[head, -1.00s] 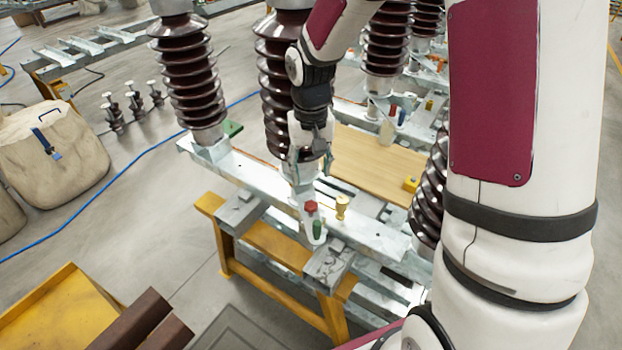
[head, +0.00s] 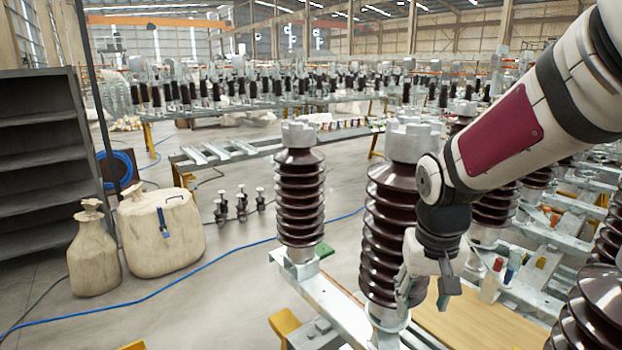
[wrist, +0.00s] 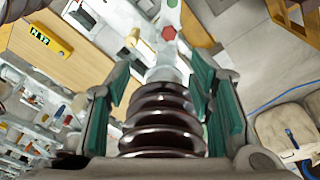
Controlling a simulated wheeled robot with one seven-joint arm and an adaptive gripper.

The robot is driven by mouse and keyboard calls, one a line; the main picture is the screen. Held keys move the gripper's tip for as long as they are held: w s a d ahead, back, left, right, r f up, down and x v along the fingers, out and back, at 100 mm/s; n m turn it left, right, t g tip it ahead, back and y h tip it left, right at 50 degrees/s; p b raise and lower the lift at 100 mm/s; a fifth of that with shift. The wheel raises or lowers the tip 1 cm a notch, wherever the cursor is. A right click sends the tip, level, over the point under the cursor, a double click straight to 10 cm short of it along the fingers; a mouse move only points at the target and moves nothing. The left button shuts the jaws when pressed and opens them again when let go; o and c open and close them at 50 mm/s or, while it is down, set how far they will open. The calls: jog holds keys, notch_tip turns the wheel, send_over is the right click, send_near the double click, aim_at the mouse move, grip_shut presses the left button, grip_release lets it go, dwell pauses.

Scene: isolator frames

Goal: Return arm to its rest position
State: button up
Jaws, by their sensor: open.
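My gripper (head: 425,295) hangs beside the lower part of a dark brown ribbed insulator (head: 388,235), which stands upright on a grey metal beam. In the wrist view my gripper (wrist: 160,85) has its two green-padded fingers spread apart. The ribbed insulator (wrist: 162,125) shows between them, with a gap visible at each side; nothing is gripped. My arm comes in from the upper right in the head view and bends down at the wrist.
A second insulator (head: 299,195) stands to the left on the same beam. More insulators crowd the right side. A wooden board (head: 480,325) and small bottles (head: 492,280) lie close to my gripper. Beige sacks (head: 160,230) and dark shelves (head: 45,160) stand left. Open floor lies between.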

jog(key=s+r+t, duration=0.2)
jog(key=s+r, duration=0.3)
jog(key=s, duration=0.3)
jog(key=s+r+n+t, duration=0.1)
jog(key=s+r, duration=0.5)
jog(key=s, duration=0.2)
jog(key=shift+s+a+t+y, duration=0.25)
jog(key=shift+t+y, duration=0.15)
dwell(0.4)
